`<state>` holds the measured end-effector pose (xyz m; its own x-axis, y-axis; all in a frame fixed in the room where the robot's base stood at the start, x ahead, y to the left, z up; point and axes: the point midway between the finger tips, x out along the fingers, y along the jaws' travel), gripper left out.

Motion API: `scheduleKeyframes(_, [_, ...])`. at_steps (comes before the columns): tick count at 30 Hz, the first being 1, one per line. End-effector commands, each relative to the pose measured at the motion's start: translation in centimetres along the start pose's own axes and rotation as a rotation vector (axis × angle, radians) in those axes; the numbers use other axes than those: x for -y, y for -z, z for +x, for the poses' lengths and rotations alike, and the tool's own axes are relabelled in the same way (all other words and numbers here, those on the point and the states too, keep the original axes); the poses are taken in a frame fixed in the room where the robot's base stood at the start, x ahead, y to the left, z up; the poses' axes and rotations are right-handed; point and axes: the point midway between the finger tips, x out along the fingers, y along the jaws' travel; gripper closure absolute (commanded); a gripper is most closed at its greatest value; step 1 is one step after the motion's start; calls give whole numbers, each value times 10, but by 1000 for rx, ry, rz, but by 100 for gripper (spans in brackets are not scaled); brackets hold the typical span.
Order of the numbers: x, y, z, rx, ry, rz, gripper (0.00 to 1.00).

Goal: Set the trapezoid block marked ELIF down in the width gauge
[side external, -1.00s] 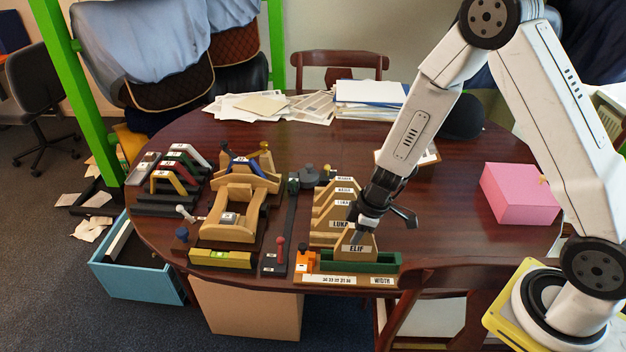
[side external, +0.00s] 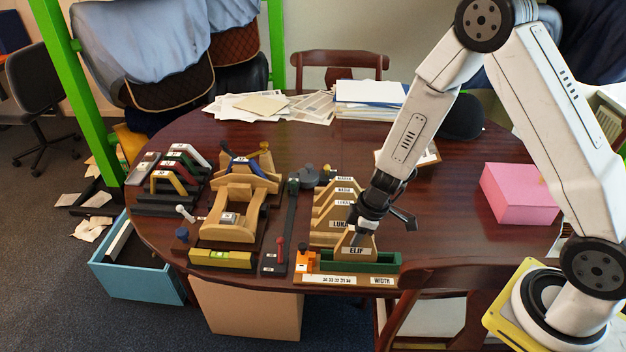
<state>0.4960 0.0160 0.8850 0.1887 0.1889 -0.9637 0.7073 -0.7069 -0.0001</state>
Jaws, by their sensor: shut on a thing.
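The wooden trapezoid block marked ELIF (side external: 356,250) stands upright at the green channel of the width gauge (side external: 385,262). My gripper (side external: 357,236) is shut on the top of the block from above. The block's lower edge is at the channel, behind its front wall; I cannot tell whether it touches the channel floor. The gauge's base carries a scale strip, a WIDTH label (side external: 382,281) and an orange slider (side external: 305,260) at its left end.
Several similar wooden blocks, one marked LUKA (side external: 340,224), stand in a row just behind. A wooden saddle stand (side external: 232,215) and a dark lever device (side external: 275,255) are to the left. A pink box (side external: 519,194) is at the right. The table between is clear.

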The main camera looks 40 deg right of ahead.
Motion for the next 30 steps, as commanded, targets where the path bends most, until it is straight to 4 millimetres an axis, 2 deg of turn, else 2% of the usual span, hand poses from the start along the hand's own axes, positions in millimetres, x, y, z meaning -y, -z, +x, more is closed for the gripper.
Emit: scheduleKeyframes(30, [0,-2,8,0,0,0,100])
